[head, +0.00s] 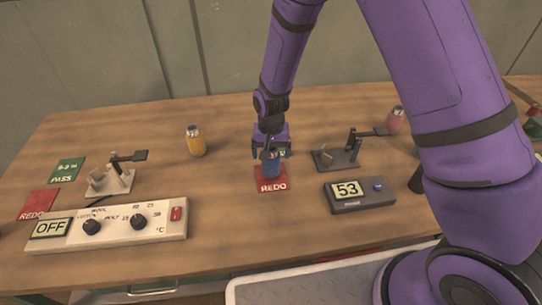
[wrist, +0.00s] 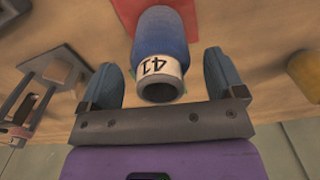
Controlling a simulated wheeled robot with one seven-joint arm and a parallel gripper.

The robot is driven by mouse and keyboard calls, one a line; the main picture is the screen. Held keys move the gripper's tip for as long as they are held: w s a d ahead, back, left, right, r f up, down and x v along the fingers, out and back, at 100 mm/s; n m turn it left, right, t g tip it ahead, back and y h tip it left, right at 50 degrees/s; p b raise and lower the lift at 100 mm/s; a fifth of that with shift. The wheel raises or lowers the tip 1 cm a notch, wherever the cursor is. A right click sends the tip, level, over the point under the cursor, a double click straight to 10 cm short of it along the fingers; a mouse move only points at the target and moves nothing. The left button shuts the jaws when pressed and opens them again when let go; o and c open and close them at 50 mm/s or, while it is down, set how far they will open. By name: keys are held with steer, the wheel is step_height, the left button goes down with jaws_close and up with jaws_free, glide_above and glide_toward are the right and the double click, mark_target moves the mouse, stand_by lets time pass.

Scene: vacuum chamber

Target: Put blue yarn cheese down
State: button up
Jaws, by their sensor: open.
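The blue yarn cheese (wrist: 160,38) is a blue spool with a pale tube end and a white label reading 41. In the head view the blue yarn cheese (head: 271,165) stands on the red REDO mat (head: 272,186) in the middle of the table. The mat also shows behind it in the wrist view (wrist: 126,12). My gripper (head: 271,152) is right at the spool. In the wrist view its two fingers (wrist: 164,84) stand apart on either side of the spool, with gaps between them and it. My gripper partly hides the spool's top in the head view.
A yellow spool (head: 196,141) stands to the left and a pink spool (head: 394,120) to the right. A grey stand (head: 337,158) and a display reading 53 (head: 359,194) are right of the mat. A control panel (head: 108,225) lies at front left. The table between is clear.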

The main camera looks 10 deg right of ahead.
step_height(320, 180, up, 10)
steer(key=f, duration=0.1)
steer(key=s+d+r+t, duration=0.1)
steer(key=s+d+r, duration=0.25)
steer(key=r, duration=0.35)
steer(key=s+d+r, duration=0.2)
steer(key=d+r, duration=0.2)
steer(key=r, duration=0.3)
steer(key=s+d+r+t, duration=0.1)
steer(key=s+d+r, duration=0.1)
steer(key=d+r, duration=0.35)
steer(key=s+d+r+t, duration=0.1)
steer(key=s+d+r, duration=0.1)
steer(key=s, duration=0.4)
steer(key=s+d+r+n+t, duration=0.1)
steer(key=s+d+r, duration=0.2)
steer(key=s, duration=0.3)
steer(key=s+d+r+t, duration=0.1)
steer(key=s+d+r, duration=0.2)
steer(key=s+r, duration=0.2)
steer(key=shift+s, duration=1.1)
steer(key=shift+r, duration=0.1)
